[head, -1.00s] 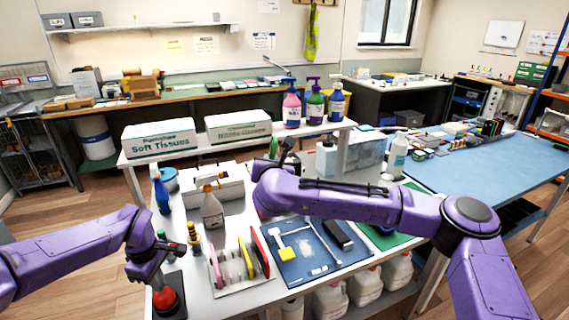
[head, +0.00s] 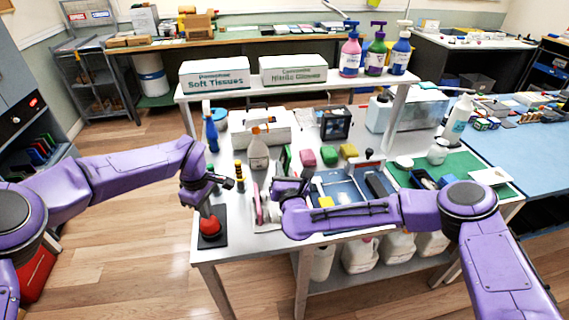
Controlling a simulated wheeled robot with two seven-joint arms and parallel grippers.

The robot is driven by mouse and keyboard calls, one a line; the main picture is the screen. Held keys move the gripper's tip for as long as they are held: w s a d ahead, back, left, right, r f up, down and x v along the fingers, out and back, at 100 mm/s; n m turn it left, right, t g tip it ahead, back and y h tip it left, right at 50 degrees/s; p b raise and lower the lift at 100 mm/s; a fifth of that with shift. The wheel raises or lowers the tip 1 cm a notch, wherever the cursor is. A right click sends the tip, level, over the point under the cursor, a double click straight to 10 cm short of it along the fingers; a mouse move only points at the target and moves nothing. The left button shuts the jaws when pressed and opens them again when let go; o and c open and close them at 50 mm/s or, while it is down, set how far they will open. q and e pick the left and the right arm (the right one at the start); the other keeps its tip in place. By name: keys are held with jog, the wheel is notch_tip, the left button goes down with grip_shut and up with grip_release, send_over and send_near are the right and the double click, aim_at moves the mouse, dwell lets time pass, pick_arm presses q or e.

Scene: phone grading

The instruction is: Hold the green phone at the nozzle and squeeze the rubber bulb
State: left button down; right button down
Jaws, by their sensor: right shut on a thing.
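The red rubber bulb (head: 210,226) sits on a black base at the front left of the white bench. My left gripper (head: 206,211) points down just above it; its jaw gap is too small to judge. My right gripper (head: 285,184) is low over the bench, right of a pink phone (head: 257,205) in the rack. A thin green-edged slab, seemingly the green phone (head: 286,158), stands up at this gripper, which is shut on it. My wrist hides where they meet. A small black fitting (head: 229,184), perhaps the nozzle, is near my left wrist.
Boxes and pump bottles fill the shelf behind.

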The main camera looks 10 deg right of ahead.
dwell(0.3)
pick_arm(q)
jog(key=shift+f, duration=0.15)
jog(key=shift+f, duration=1.25)
jog(key=shift+r, duration=1.15)
jog(key=shift+f, duration=0.15)
jog(key=shift+f, duration=1)
jog(key=shift+r, duration=1.15)
